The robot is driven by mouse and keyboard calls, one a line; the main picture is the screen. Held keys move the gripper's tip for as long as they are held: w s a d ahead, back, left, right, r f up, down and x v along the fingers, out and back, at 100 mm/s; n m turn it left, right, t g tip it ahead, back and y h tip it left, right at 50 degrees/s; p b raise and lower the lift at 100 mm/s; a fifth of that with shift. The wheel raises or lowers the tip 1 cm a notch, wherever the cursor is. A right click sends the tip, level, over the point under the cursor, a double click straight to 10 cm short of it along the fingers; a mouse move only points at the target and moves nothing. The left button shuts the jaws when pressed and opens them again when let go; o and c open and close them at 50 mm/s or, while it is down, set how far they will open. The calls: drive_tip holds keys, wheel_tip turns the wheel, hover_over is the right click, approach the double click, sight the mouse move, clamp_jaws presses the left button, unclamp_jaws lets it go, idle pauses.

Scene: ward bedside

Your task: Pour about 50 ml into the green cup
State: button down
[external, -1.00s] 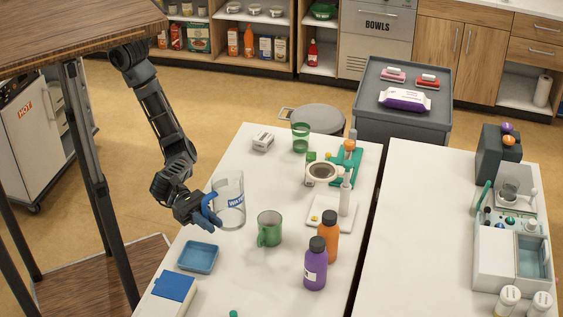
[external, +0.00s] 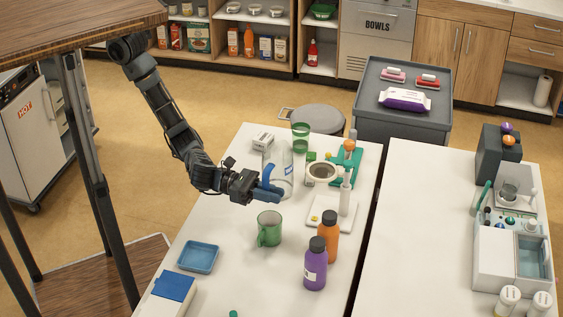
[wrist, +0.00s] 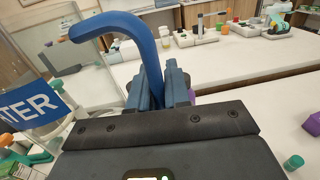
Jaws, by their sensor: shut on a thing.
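A clear pitcher (external: 281,157) with a WATER label and a blue handle is in my gripper (external: 268,191). The gripper is shut on the blue handle, which also shows in the wrist view (wrist: 148,52) between the fingers (wrist: 166,88). The pitcher looks close to upright and above the table; its exact height and water level are unclear. The green cup (external: 269,230) with a side handle stands on the white table, below and in front of the gripper in the external view. A taller green glass (external: 300,138) stands at the table's far end.
An orange bottle (external: 327,238) and a purple bottle (external: 315,266) stand right of the cup. A round-topped device (external: 322,172) and a white stand (external: 331,212) are to the pitcher's right. A blue tray (external: 198,257) lies left of the cup.

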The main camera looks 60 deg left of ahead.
drive_tip(key=w+a+n+t+y+p, duration=0.25)
drive_tip(key=w+a+y, duration=0.2)
drive_tip(key=w, duration=0.65)
drive_tip(key=w+a+n+t+y+p, duration=0.1)
drive_tip(key=w+a+n+t+y, duration=0.3)
drive_tip(key=w, duration=0.6)
drive_tip(key=w+a+n+y+p, duration=0.2)
drive_tip(key=w+a, duration=0.3)
drive_tip(key=w, duration=0.6)
drive_tip(key=w+a+f+n+y+p, duration=0.1)
drive_tip(key=w+a+f+n+y, duration=0.1)
drive_tip(key=w+a+f+y, duration=0.2)
drive_tip(key=shift+w+a+f, duration=0.95)
drive_tip(key=shift+w+a, duration=0.45)
drive_tip(key=shift+a, duration=0.55)
drive_tip(key=shift+f+n, duration=0.1)
drive_tip(key=shift+n, duration=0.15)
